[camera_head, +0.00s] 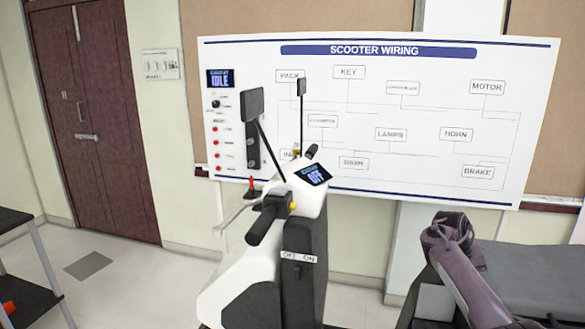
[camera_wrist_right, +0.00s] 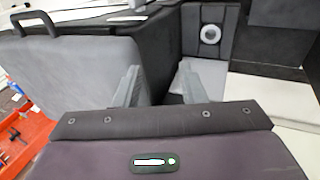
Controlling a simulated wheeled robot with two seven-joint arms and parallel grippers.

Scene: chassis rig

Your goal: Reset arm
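My right arm (camera_head: 465,265) comes in from the lower right in the head view, over a grey-topped surface, and its fingers cannot be made out there. In the right wrist view my right gripper (camera_wrist_right: 158,88) shows two grey fingers set wide apart. Nothing is seen between them. My left arm and left gripper are not in view. The scooter (camera_head: 285,235) stands upright at the middle of the head view, with a small dash screen that appears to read OFF. My right arm is to its right, apart from it.
A wiring board (camera_head: 400,120) stands behind the scooter, with an IDLE screen (camera_head: 220,78). A dark shelf (camera_head: 30,290) is at the left, a door (camera_head: 90,110) behind. The wrist view shows a grey panel with a handle (camera_wrist_right: 33,20) and a red tray (camera_wrist_right: 30,130) of tools.

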